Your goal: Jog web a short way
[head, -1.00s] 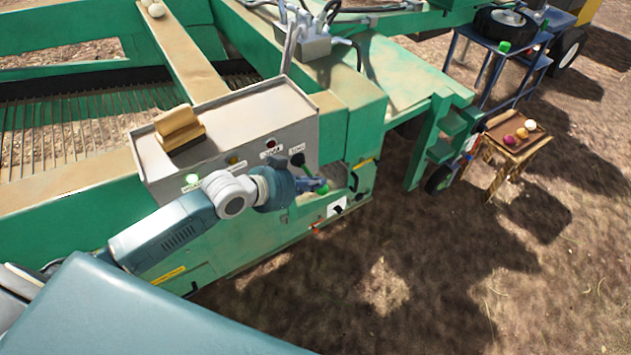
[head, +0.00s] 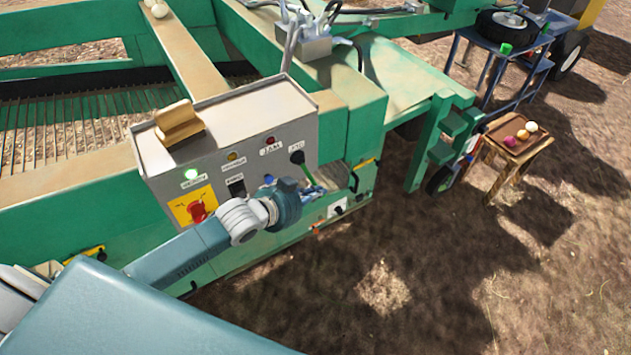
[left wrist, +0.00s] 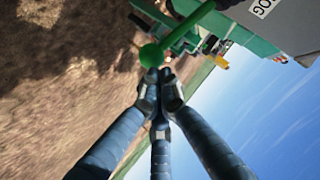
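The grey control box (head: 285,110) has a jog lever at its right end. The lever has a black base and a green stalk (head: 305,171), which runs down to my left gripper (head: 312,192). In the left wrist view the lever ends in a green ball (left wrist: 151,56), with a label reading "OG" in view above right. My left gripper's fingers (left wrist: 160,78) are drawn together with their tips right at the ball's underside. They do not wrap around it; whether they touch it I cannot tell. The web (head: 60,130) of dark rods lies behind the box. My right gripper is out of view.
The box also carries a red rotary switch (head: 197,211) on a yellow plate, a black switch (head: 237,188), a lit green lamp (head: 191,175) and a tan block (head: 178,124) on top. A small wooden stand (head: 512,148) is at right. Open ground lies at lower right.

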